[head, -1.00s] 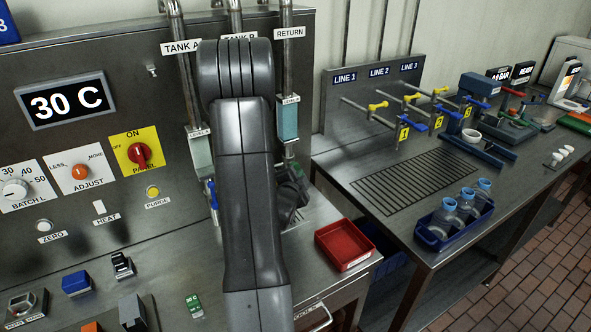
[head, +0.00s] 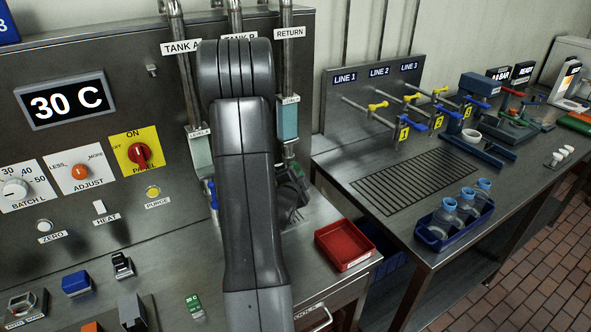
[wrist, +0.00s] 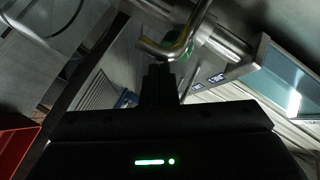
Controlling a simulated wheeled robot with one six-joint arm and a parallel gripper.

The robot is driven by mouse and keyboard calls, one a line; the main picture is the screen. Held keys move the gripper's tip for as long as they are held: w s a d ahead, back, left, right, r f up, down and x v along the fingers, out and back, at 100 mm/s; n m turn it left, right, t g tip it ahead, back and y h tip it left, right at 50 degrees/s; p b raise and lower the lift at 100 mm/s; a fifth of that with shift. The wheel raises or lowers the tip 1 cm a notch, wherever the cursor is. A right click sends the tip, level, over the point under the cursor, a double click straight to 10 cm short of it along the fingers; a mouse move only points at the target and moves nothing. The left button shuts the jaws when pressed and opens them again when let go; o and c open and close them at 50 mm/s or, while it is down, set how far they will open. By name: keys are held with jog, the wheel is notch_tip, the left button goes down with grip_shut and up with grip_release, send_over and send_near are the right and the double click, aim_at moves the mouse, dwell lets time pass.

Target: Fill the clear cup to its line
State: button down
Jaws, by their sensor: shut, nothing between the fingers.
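My gripper (wrist: 160,82) shows in the wrist view with its two dark fingers together and nothing between them. A bent metal pipe or handle (wrist: 165,50) with a green part behind it lies just beyond the fingertips; I cannot tell whether they touch. In the head view my arm covers the middle of the panel and hides most of the space under the Tank B pipe. I cannot make out the clear cup or its line in either view. A blue lever (head: 212,194) shows beside my arm under the Tank A sight glass (head: 201,155).
A red tray (head: 345,246) sits on the bench right of my arm. A blue crate (head: 430,236) holds several blue-capped bottles on the right table, near a drain grate (head: 410,183). Yellow and blue valves (head: 378,106) stand behind. The panel display (head: 66,101) reads 30 C.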

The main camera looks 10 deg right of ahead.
jog(key=shift+w, duration=0.15)
jog(key=shift+w+a+b, duration=0.15)
jog(key=shift+w+b, duration=0.1)
jog(key=shift+b, duration=0.15)
jog(key=shift+w+a, duration=0.25)
jog(key=shift+w, duration=0.4)
dwell(2.4)
dwell(3.1)
jog(key=shift+s+d+b, duration=0.2)
jog(key=shift+s+b, duration=0.3)
jog(key=shift+s+d+b, duration=0.15)
jog(key=shift+s+b, duration=0.35)
jog(key=shift+s+d+b, duration=0.3)
jog(key=shift+s+b, duration=0.25)
jog(key=shift+s, duration=0.25)
jog(key=shift+s+d+b, duration=0.3)
jog(key=shift+s+b, duration=0.3)
jog(key=shift+s, duration=0.15)
jog(key=shift+s+d+b, duration=0.3)
jog(key=shift+s+b, duration=0.25)
jog(key=shift+s, duration=0.25)
